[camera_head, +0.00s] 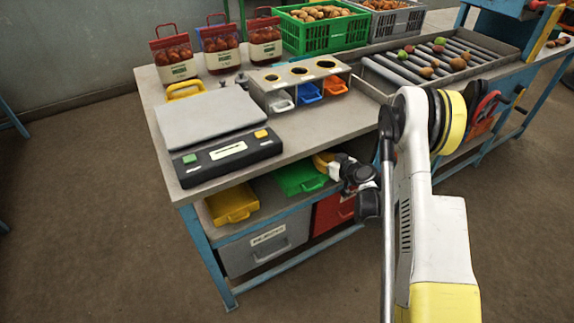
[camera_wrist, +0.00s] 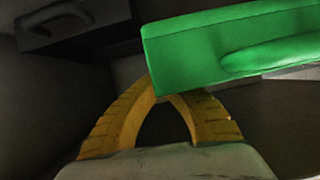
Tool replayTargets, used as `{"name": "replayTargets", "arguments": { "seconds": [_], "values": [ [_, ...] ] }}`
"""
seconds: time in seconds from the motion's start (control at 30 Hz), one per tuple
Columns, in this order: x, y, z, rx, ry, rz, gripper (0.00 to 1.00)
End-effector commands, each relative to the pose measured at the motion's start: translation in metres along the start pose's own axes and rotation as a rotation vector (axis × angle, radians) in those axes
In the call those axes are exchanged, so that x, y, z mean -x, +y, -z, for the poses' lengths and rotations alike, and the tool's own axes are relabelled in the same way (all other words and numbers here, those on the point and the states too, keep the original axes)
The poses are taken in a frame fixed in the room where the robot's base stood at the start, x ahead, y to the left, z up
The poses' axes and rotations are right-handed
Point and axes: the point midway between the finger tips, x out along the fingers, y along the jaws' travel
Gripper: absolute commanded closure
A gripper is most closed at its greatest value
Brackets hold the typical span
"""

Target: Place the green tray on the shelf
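The green tray (camera_head: 299,178) is at the lower shelf (camera_head: 262,221) under the table, beside a yellow tray. My gripper (camera_head: 322,161) is at its right end, partly hidden by my wrist. In the wrist view the green tray (camera_wrist: 215,48) fills the upper right, with its moulded handle at the right edge. My yellow fingers (camera_wrist: 158,92) arch together at the tray's lower left corner and look shut on its edge. The fingertips are hidden behind the tray. Whether its whole underside rests on the shelf cannot be told.
The yellow tray (camera_head: 232,204) is close on the left. A grey drawer (camera_head: 265,246) and a red drawer (camera_head: 333,212) are below. The tabletop above holds a scale (camera_head: 215,137) and a sorting stand (camera_head: 300,88). A blue table leg (camera_head: 208,262) stands at the left.

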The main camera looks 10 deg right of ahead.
Motion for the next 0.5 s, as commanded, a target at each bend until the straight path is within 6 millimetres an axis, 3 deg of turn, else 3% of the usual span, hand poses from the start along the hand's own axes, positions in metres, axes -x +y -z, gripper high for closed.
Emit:
{"name": "replayTargets", "arguments": {
  "seconds": [0.1,0.23,0.5],
  "values": [
    [-0.034,-0.015,-0.006,0.003,0.000,0.004,1.00],
    [-0.065,-0.026,-0.016,0.002,0.001,0.002,1.00],
    [-0.088,-0.034,-0.021,-0.001,0.001,0.000,1.00]
  ]
}}
